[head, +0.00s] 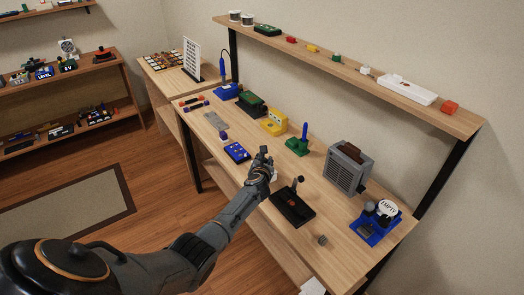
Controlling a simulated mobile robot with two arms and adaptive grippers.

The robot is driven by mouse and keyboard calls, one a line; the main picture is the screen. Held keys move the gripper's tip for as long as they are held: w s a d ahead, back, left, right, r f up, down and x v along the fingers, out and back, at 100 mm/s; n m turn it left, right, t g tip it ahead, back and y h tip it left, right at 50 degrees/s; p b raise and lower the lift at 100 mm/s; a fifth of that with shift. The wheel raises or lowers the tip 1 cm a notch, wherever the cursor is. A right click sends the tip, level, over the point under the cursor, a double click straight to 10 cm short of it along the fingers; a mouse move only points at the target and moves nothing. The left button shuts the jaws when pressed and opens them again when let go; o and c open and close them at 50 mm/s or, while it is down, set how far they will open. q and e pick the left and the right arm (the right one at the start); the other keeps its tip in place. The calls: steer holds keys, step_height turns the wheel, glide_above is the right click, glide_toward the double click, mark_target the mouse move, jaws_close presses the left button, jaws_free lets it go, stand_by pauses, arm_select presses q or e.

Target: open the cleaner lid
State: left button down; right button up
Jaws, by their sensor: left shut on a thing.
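My left gripper (263,160) reaches in from the left over the front of the workbench. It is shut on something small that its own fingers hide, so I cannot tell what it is. No part is clearly marked as the cleaner or its lid. A blue stand (372,235) at the right end carries a round white disc with dark lettering (387,208). A black base with an upright lever (293,208) is just right of my gripper. My right gripper is out of view.
A grey vented box (347,167) stands at the bench's back right. A small grey cylinder (322,240) lies near the front edge. A shelf (330,62) with small parts runs above the bench. Bare wood shows between the items.

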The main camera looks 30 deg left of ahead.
arm_select(q)
steer(key=shift+w+d+r+m+g+p, duration=0.25)
steer(key=shift+w+r+m+g+p, duration=0.25)
steer(key=shift+p, duration=0.6)
steer(key=shift+w+d+f+g+p, duration=0.1)
steer(key=shift+w+f+g+p, duration=0.1)
steer(key=shift+g+p, duration=0.25)
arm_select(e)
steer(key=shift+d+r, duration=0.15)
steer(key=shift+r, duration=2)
arm_select(q)
steer(key=c, duration=1)
jaws_free()
steer(key=shift+s+d+r, duration=0.2)
steer(key=shift+s+d, duration=0.1)
steer(key=shift+d, duration=0.25)
steer(key=shift+v, duration=5.4)
steer(key=shift+s+a, duration=0.1)
steer(key=shift+a, duration=0.15)
